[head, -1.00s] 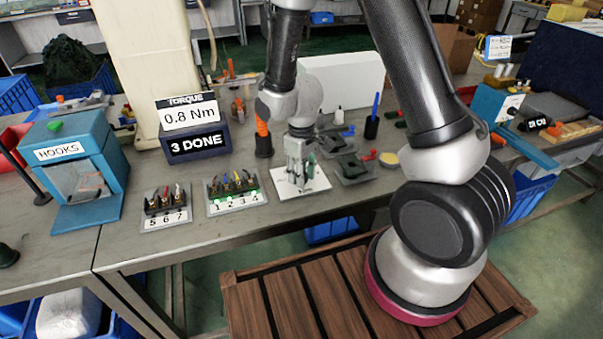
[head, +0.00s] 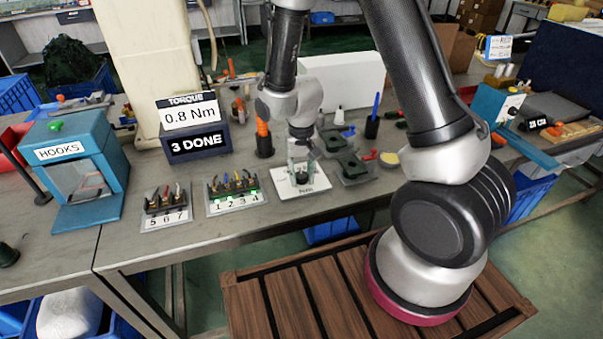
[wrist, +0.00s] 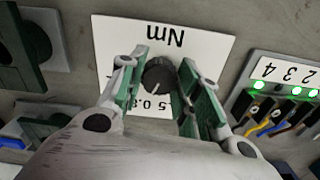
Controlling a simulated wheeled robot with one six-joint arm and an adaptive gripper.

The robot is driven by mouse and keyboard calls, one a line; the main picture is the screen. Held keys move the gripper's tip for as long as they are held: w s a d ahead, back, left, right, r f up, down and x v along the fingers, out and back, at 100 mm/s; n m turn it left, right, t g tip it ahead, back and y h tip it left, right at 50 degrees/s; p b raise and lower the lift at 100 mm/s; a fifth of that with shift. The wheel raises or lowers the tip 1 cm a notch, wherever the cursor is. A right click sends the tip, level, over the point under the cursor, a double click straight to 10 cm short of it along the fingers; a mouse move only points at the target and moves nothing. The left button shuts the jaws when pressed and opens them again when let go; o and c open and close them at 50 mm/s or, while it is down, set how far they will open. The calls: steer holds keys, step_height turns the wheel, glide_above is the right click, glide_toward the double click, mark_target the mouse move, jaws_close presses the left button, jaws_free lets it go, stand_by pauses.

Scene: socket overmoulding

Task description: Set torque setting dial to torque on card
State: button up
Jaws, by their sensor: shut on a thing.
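The torque dial (wrist: 158,76) is a dark round knob on a white plate marked "Nm" (wrist: 186,38). In the wrist view the plate appears upside down, with numbers including 0.5 and 0.8 partly hidden by my fingers. My gripper (wrist: 161,73) points down over the plate, its green-padded fingers on either side of the dial and shut on it. In the head view my gripper (head: 302,172) covers part of the plate (head: 316,184). The torque card (head: 190,115) reads 0.8 Nm and stands above a "3 DONE" display (head: 196,143).
Left of the plate is a numbered socket holder 1 to 4 (head: 222,206) with green lights, then a holder 5 to 7 (head: 152,224). Dark green fixtures (head: 354,167) stand close on the right.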

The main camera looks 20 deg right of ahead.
mark_target(302, 175)
stand_by(0.4)
steer(key=o, duration=1)
steer(key=shift+o, duration=0.2)
steer(key=shift+r, duration=0.1)
step_height(302, 175, up, 12)
